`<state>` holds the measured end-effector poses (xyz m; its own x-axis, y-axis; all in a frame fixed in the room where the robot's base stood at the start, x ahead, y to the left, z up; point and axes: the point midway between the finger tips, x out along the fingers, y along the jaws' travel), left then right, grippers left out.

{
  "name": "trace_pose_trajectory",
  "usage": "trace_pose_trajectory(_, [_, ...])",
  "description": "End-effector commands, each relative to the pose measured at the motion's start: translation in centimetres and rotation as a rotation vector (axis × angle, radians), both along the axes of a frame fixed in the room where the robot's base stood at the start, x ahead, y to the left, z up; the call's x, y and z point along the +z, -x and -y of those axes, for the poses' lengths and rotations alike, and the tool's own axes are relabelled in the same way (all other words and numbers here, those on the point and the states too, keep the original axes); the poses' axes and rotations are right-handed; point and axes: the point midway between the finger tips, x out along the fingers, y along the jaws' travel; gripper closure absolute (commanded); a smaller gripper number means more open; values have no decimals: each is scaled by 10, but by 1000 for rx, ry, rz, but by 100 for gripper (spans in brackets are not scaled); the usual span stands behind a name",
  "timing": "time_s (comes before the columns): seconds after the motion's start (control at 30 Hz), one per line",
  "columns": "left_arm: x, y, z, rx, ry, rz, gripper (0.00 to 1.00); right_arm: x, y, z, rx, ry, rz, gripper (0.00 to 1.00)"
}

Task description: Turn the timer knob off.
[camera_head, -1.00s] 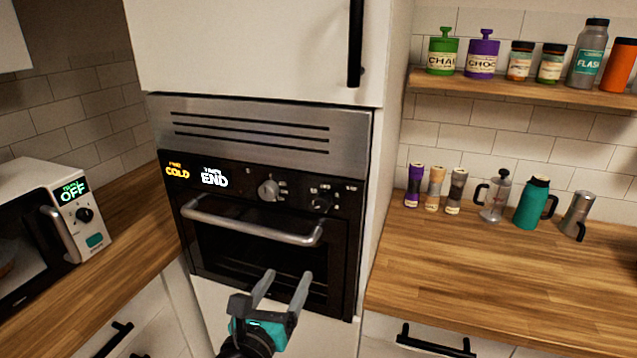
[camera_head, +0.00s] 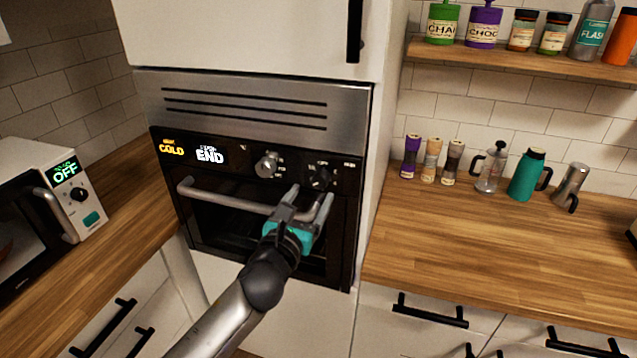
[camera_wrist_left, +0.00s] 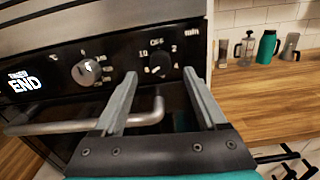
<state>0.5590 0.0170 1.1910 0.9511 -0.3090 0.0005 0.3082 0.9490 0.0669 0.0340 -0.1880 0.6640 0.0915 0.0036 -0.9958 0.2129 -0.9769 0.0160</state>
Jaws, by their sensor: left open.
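The oven's black timer knob (camera_head: 319,177) is on the right of the dark control panel. In the left wrist view the timer knob (camera_wrist_left: 160,63) has a dial marked OFF, 2, 4, 10 and "min" around it. Its exact pointer angle is hard to read. The timer display (camera_head: 210,154) reads END. My left gripper (camera_head: 311,194) is open and empty in front of the oven, just below the knob. In the left wrist view its fingertips (camera_wrist_left: 160,76) are on either side of the knob's column, and contact cannot be told. My right gripper is not in view.
A silver knob (camera_head: 267,165) is left of the timer knob. The oven handle (camera_head: 225,199) crosses below the panel, close to my gripper. The other display (camera_head: 171,148) reads COLD. A microwave (camera_head: 45,205) stands at left; the wooden counter (camera_head: 480,240) is at right.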

Motion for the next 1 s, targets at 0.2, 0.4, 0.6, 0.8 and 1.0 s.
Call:
trace_pose_trajectory(0.2, [0, -29, 10, 1, 2, -1, 26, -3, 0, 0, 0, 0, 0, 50])
trace_pose_trajectory(0.4, [0, -47, 15, 1, 2, -1, 26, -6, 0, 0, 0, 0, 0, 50])
trace_pose_trajectory(0.6, [0, -54, 18, 0, 2, -2, 26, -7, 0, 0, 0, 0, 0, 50])
trace_pose_trajectory(0.8, [0, -55, 18, 0, 2, -1, 26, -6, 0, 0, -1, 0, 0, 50])
trace_pose_trajectory(1.0, [0, -55, 18, 0, 2, -2, 37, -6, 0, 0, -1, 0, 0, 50])
